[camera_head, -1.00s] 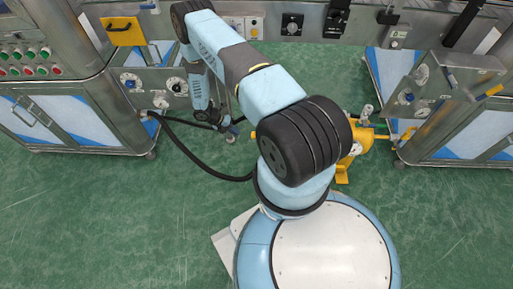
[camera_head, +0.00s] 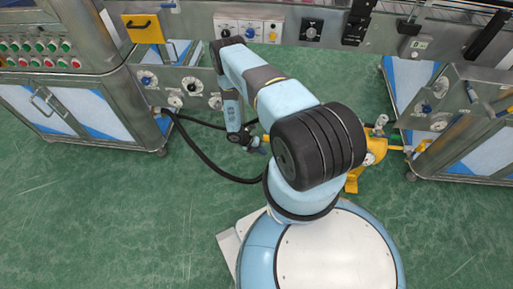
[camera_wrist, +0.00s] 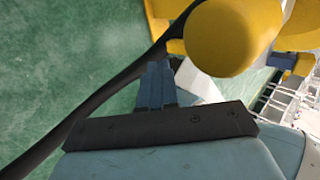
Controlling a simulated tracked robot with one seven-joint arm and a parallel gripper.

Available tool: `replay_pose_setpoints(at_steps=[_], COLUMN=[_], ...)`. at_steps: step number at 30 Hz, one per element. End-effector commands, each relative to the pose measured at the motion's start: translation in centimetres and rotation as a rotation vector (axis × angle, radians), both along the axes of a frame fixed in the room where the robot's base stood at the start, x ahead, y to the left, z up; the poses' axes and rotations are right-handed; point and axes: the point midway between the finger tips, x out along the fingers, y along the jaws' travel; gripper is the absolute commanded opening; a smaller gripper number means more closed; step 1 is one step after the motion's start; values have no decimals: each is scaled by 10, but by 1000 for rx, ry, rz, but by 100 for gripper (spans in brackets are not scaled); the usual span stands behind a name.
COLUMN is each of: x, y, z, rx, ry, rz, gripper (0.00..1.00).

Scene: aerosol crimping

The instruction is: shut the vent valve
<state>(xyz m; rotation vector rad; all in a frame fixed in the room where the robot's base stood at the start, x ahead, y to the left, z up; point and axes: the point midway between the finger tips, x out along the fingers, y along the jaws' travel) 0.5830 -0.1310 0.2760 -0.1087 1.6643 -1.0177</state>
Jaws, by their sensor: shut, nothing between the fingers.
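I cannot tell for certain which part is the vent valve. A yellow floor unit (camera_head: 353,183) with metal fittings (camera_head: 379,126) stands right of my forearm, partly hidden behind my arm. In the wrist view my gripper's blue-grey fingers (camera_wrist: 157,78) are together and empty. A large yellow rounded body (camera_wrist: 232,35) is close beyond them to the right. I see no contact between them.
A black hose (camera_head: 205,160) loops over the green floor from the left cabinet (camera_head: 135,105) towards my arm, and passes behind the fingers in the wrist view (camera_wrist: 95,100). The right cabinet (camera_head: 470,115) limits that side. Open floor lies at left.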

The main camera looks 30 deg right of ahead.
Motion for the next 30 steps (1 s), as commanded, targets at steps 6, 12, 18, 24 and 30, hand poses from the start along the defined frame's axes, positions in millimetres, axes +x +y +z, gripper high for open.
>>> replay_pose_setpoints(at_steps=[6, 12, 18, 24, 30], x=[-15, -20, -20, -22, -28], y=[-23, -31, -32, -34, -43], z=[-3, -5, -5, -8, -15], rx=[0, -1, 0, -1, 0], ry=[1, 0, -1, 1, -1], rz=[-1, -1, -1, 0, -1], gripper=[0, 0, 0, 0, 0])
